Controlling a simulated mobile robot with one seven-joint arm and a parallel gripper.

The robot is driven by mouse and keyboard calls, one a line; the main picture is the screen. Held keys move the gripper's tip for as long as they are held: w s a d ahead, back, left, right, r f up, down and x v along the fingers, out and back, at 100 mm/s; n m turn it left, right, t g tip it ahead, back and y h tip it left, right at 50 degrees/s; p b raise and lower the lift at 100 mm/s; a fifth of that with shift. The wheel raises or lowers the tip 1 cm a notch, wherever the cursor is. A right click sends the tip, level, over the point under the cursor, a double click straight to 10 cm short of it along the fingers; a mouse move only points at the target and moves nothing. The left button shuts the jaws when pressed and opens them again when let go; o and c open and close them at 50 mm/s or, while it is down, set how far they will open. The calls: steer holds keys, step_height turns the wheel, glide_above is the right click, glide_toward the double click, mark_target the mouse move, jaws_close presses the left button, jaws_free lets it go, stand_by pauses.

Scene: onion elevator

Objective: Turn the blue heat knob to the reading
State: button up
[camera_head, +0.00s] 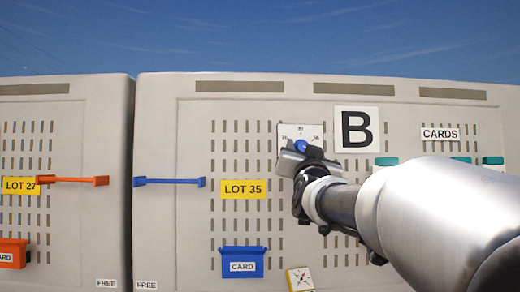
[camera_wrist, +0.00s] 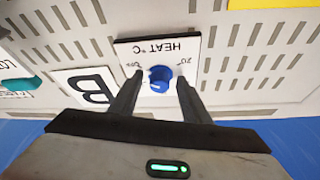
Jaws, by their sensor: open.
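The blue heat knob (camera_head: 300,146) sits on a white square dial plate (camera_head: 288,131) on the grey cabinet. In the wrist view the knob (camera_wrist: 160,78) shows upside down, with "HEAT °C" and scale figures on its plate (camera_wrist: 190,46). A "20" can be read; the other figures are partly hidden or too small. My gripper (camera_head: 304,160) is in front of the plate. Its two fingers (camera_wrist: 160,90) are open, one on each side of the knob, with gaps visible between them and it. Whether the fingertips reach the plate, I cannot tell. The knob's pointer direction is unclear.
A "B" sign (camera_head: 356,129) is right of the dial. A "LOT 35" label (camera_head: 243,189), blue lever (camera_head: 170,182) and blue "CARD" box (camera_head: 242,262) lie left and below. A yellow-edged plate (camera_head: 300,279) is low. Another cabinet with an orange lever (camera_head: 72,181) stands left.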

steer(key=c, duration=1)
steer(key=shift+c, duration=0.2)
steer(key=shift+f+n+b, duration=0.1)
steer(key=shift+n+b, duration=0.2)
steer(key=shift+b, duration=0.2)
